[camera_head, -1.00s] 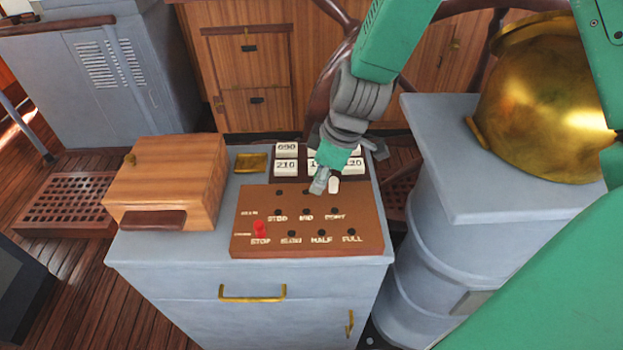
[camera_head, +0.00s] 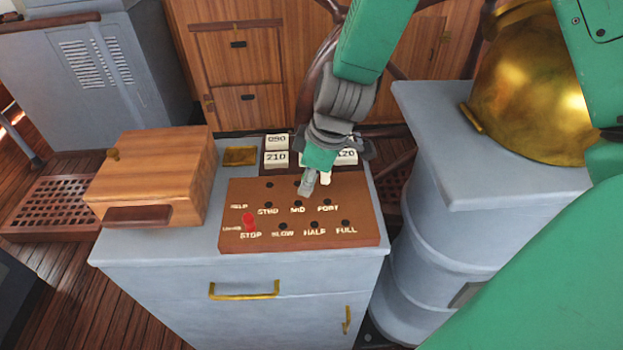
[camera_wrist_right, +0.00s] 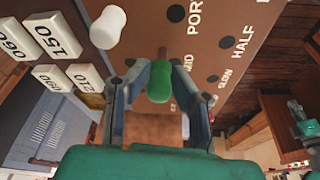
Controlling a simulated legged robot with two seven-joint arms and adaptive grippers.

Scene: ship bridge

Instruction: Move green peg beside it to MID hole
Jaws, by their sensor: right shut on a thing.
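The brown peg board (camera_head: 350,234) lies on the grey cabinet, with labelled rows of holes. My right gripper (camera_head: 308,184) is low over the board's back part, just above the MID label (camera_head: 297,210). In the right wrist view the gripper (camera_wrist_right: 155,88) is shut on the green peg (camera_wrist_right: 160,80). In the head view the fingers hide the peg. The MID label is partly covered by a finger in the wrist view. Whether the peg touches the board I cannot tell.
A white peg (camera_head: 326,178) stands right beside the gripper, and a red peg (camera_head: 249,222) stands at STOP. White number blocks (camera_head: 276,159) are behind the board. A wooden box (camera_head: 150,180) is at the left, a brass dome (camera_head: 530,90) at the right.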

